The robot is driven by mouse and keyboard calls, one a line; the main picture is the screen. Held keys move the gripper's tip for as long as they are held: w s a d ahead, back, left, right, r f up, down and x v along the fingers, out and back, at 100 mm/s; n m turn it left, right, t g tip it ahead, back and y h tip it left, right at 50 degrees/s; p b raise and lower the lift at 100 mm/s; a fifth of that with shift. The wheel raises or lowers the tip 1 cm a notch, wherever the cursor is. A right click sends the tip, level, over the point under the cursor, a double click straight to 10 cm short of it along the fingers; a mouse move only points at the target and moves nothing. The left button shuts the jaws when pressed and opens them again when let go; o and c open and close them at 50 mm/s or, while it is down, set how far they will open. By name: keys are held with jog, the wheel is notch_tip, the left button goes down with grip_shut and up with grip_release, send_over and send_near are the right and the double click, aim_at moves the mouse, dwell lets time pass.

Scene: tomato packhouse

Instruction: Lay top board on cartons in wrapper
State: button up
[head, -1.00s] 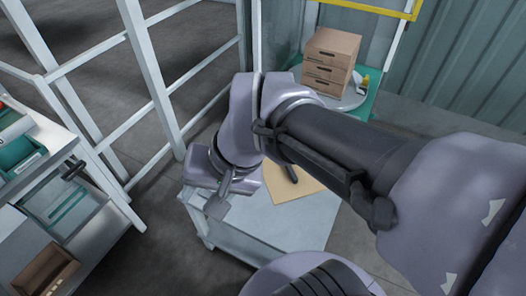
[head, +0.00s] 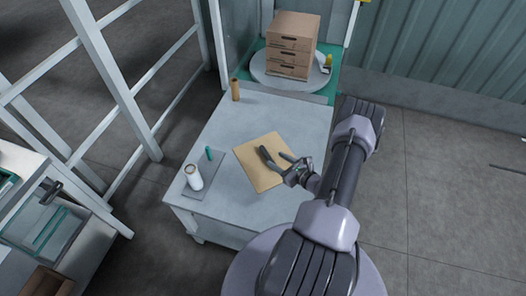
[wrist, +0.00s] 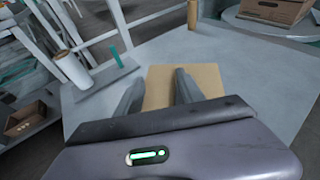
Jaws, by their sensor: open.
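The tan flat board (head: 258,176) lies on the pale worktable (head: 230,135); it also shows in the wrist view (wrist: 157,94). My gripper (head: 278,154) is open over the right part of the board in the head view. In the wrist view its two fingers (wrist: 158,82) are spread apart with the board between and beyond them, and nothing is held. Whether they touch the board I cannot tell. A stack of brown cartons (head: 290,45) stands on the round grey turntable of the wrapper (head: 262,78), beyond the table's far end. No board shows on the stack.
A white roll (head: 194,178) and a teal stick (head: 208,153) are on a grey mat at the table's left. A brown cylinder (head: 235,90) stands at the far left corner.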

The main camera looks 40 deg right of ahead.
aim_at(269, 157)
jog(key=s+f+m+h, duration=0.1)
jog(key=f, duration=0.1)
jog(key=s+f+m+h, duration=0.1)
jog(key=s+f, duration=0.1)
jog(key=s+d+f+m+g, duration=0.1)
jog(key=s+f, duration=0.1)
jog(key=shift+s+h, duration=0.1)
jog(key=shift+h, duration=0.3)
jog(key=shift+w+d+f, duration=0.15)
jog(key=shift+w+f, duration=0.15)
jog(key=shift+f, duration=0.3)
jog(key=b+x, duration=0.2)
jog(key=x, duration=0.3)
jog(key=b+x, duration=0.2)
jog(key=x, duration=0.4)
jog(key=b+x, duration=0.1)
jog(key=x, duration=0.4)
jog(key=shift+w+a+r+b, duration=0.3)
jog(key=shift+w+r+b, duration=0.05)
jog(key=shift+w+b, duration=0.1)
jog(key=shift+r, duration=0.1)
grip_shut()
